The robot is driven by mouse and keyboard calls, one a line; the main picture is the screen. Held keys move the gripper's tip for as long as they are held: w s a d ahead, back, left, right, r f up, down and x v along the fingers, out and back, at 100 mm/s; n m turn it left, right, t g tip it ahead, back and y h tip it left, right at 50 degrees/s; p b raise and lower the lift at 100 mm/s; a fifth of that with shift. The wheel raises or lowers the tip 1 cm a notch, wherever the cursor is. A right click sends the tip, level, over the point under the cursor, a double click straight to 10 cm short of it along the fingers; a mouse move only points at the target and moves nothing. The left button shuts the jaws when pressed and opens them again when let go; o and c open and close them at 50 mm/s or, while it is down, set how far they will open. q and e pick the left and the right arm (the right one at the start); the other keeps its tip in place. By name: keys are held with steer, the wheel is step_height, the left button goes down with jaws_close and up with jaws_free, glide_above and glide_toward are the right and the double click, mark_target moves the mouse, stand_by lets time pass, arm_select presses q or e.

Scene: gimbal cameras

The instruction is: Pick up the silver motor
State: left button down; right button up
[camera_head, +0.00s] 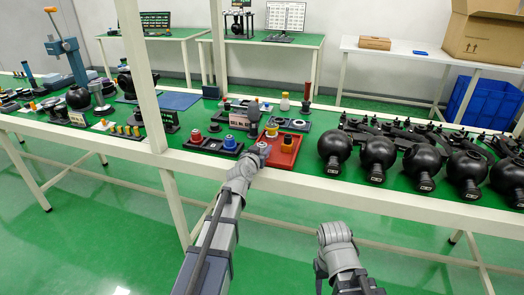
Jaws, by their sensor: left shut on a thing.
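My left arm reaches up from the bottom of the head view to the front edge of the green-topped bench (190,128). My left gripper (261,149) is at the near left side of a red tray (288,157), shut on a small silver part that looks like the silver motor. The arm and fingers hide most of it, and I cannot tell whether it touches the tray. My right arm is at the lower middle, in front of the bench. Its fingers cannot be made out.
A dark tray with red and blue parts (213,143) stands left of the red tray. Several black round-bodied units (377,155) line the bench at right. A white post (146,80) rises at left. A blue crate (490,103) and cardboard box (484,35) are at back right.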

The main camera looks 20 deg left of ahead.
mark_target(262, 143)
arm_select(q)
step_height(262, 143, up, 10)
steer(key=p, duration=1)
